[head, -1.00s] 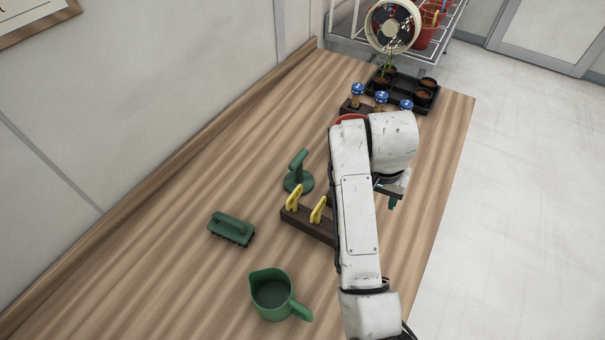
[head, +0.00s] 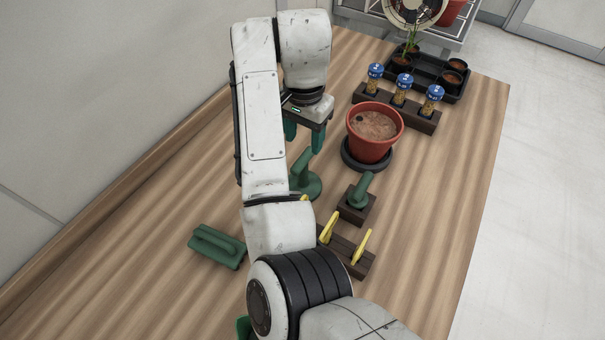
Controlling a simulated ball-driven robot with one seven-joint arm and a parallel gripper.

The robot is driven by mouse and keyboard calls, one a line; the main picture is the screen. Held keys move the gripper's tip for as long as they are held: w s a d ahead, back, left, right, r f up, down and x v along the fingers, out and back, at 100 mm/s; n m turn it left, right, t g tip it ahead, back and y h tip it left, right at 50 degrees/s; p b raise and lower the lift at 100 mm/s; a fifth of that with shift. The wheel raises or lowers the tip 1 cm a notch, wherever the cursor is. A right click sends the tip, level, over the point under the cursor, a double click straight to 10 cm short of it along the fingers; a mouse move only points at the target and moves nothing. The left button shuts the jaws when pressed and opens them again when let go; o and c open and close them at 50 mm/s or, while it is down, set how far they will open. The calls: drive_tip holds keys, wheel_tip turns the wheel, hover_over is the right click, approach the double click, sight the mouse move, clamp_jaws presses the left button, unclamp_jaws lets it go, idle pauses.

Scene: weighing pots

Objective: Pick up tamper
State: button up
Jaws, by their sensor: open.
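The tamper (head: 309,186) is green, with a round flat base and an upright handle. It stands on the wooden bench, and my arm hides its left side. My gripper (head: 303,136) is open and empty, with its green fingers pointing down. In the picture the fingers are just above the tamper's handle, apart from it; their exact height over the bench is hard to tell.
A green-handled tool (head: 364,188) sits in a dark block to the right. Beyond it stands a red pot of soil (head: 372,152) on a dark round base (head: 366,165). Yellow clips (head: 361,246), a green brush (head: 217,247) and a bottle rack (head: 424,124) stand nearby.

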sight(303, 156)
wheel_tip(303, 156, down, 5)
drive_tip(key=shift+w+f, duration=0.1)
drive_tip(key=shift+w, duration=0.05)
drive_tip(key=shift+a+f, duration=0.1)
drive_tip(key=shift+f, duration=2.7)
drive_tip(key=shift+s, duration=0.2)
drive_tip(key=shift+c, duration=0.3)
clamp_jaws()
